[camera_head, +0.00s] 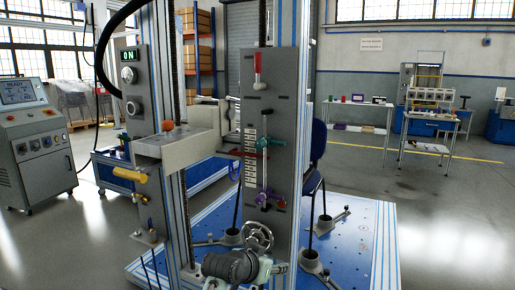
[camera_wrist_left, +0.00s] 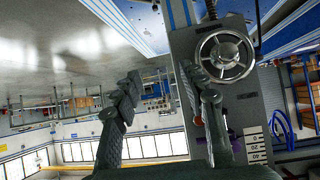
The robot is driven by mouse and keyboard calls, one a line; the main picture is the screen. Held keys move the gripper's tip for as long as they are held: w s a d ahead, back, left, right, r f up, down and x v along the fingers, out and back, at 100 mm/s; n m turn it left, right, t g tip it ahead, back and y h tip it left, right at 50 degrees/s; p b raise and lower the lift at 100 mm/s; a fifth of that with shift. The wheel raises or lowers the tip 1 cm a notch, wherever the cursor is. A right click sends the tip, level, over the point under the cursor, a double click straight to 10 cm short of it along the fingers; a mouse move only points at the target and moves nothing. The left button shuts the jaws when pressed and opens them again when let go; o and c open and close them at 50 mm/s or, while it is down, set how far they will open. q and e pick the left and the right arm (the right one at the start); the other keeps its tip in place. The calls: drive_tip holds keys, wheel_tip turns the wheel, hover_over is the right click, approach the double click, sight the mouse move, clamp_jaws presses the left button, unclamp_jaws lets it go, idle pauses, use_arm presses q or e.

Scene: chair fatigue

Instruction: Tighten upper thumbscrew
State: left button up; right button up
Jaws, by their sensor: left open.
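A grey upright panel carries a teal thumbscrew (camera_head: 270,143) at mid height, beside a white scale strip (camera_head: 250,152). A purple thumbscrew (camera_head: 264,199) sits lower on the panel, with a small red knob (camera_head: 283,204) beside it. My left gripper (camera_head: 277,267) is low in front of the panel, just below the handwheel (camera_head: 257,236). In the left wrist view my left gripper (camera_wrist_left: 160,98) has its dark fingers spread, with nothing seen between them. The right finger overlaps the handwheel (camera_wrist_left: 226,54) edge and partly hides the purple thumbscrew. The teal one is not clear there. My right gripper is not seen.
A red-tipped handle (camera_head: 258,72) is high on the panel. A grey bracket (camera_head: 175,149) with an orange ball and yellow handle juts out at left. A blue base plate (camera_head: 345,240) with clamps spreads below. A control console (camera_head: 38,145) stands far left. Floor at right is clear.

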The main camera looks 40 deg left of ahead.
use_arm(q)
drive_tip(key=w+a+r+n+t+y, duration=0.1)
drive_tip(key=a+r+t, duration=0.15)
drive_tip(key=r, duration=0.65)
drive_tip(key=w+a+r+n+t, duration=0.1)
drive_tip(key=a+r+t, duration=0.15)
drive_tip(key=r, duration=0.65)
drive_tip(key=n+t+y, duration=0.1)
drive_tip(key=t+y, duration=0.1)
approach(258, 146)
drive_tip(key=w, duration=0.2)
drive_tip(key=shift+h, duration=0.4)
drive_tip(key=x, duration=0.4)
drive_tip(key=a+x, duration=0.1)
drive_tip(key=x, duration=0.1)
drive_tip(key=shift+w+r, duration=0.15)
drive_tip(key=shift+r, duration=0.05)
drive_tip(key=shift+w+a+p, duration=0.15)
drive_tip(key=shift+w+p, duration=0.15)
drive_tip(key=shift+w, duration=0.3)
use_arm(e)
drive_tip(key=shift+s+f, duration=0.2)
drive_tip(key=shift+f, duration=0.3)
drive_tip(key=shift+a, duration=0.1)
use_arm(q)
clamp_jaws()
use_arm(e)
drive_tip(key=shift+w+r, duration=0.1)
